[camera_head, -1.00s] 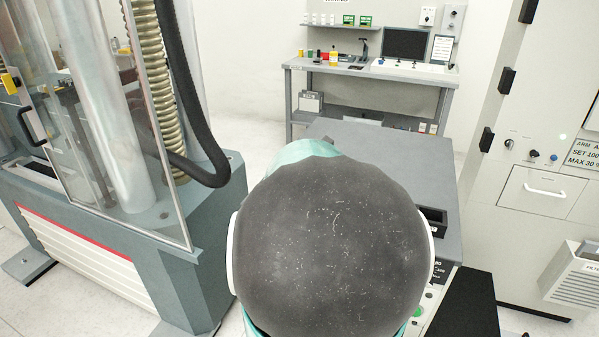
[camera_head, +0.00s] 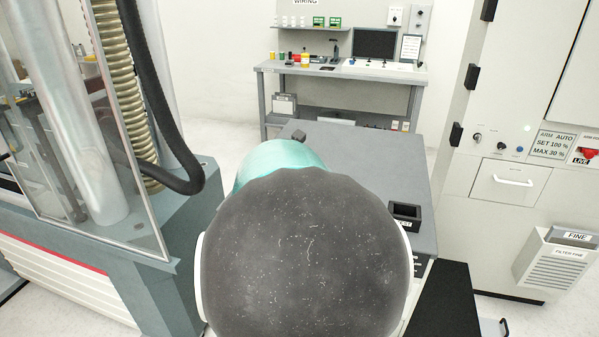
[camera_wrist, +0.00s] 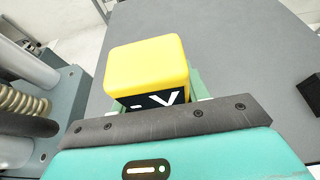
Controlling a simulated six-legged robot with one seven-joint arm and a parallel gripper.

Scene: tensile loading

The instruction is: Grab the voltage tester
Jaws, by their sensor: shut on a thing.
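The voltage tester (camera_wrist: 147,68) is a yellow block with a black face bearing a white "V" and a dash. It shows in the wrist view, right at the far edge of my gripper (camera_wrist: 150,103), which is shut on it. The fingers are mostly hidden behind the dark bar of the gripper and the tester. The grey tabletop lies below. In the head view my own arm hides the tester and the gripper's fingers.
A grey table (camera_head: 375,160) carries a small black open box (camera_head: 405,213) at its right edge. A glass-fronted testing machine (camera_head: 100,110) stands left. A white cabinet (camera_head: 510,150) stands right. A workbench (camera_head: 340,75) with a monitor is at the back.

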